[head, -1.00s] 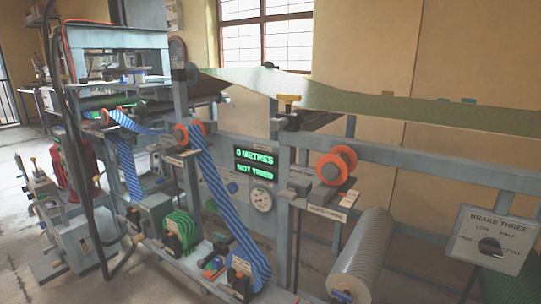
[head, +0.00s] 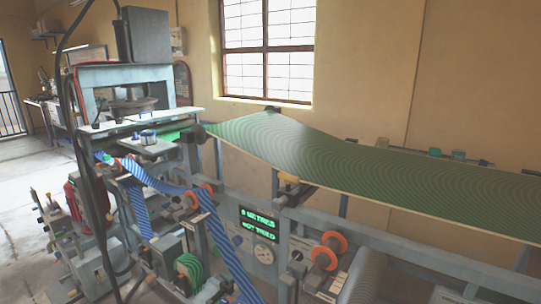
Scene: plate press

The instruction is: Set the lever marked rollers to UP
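No lever that I can read as marked rollers shows in the head view. The press (head: 125,78) stands at the left, with a grey frame and a dark upright block on top. A green patterned web (head: 370,160) stretches from the press to the right. Blue-and-white striped web (head: 215,240) runs over orange-flanged rollers (head: 328,250) below it. Small labels on the machine are too small to read. My gripper is not in view.
A green-lit display (head: 258,223) reads "0 METRES" and "NOT TRIED", with a round gauge (head: 264,253) below it. Dark cables (head: 82,160) hang at the left. Open floor (head: 25,165) lies left of the machine. A barred window (head: 267,50) is behind.

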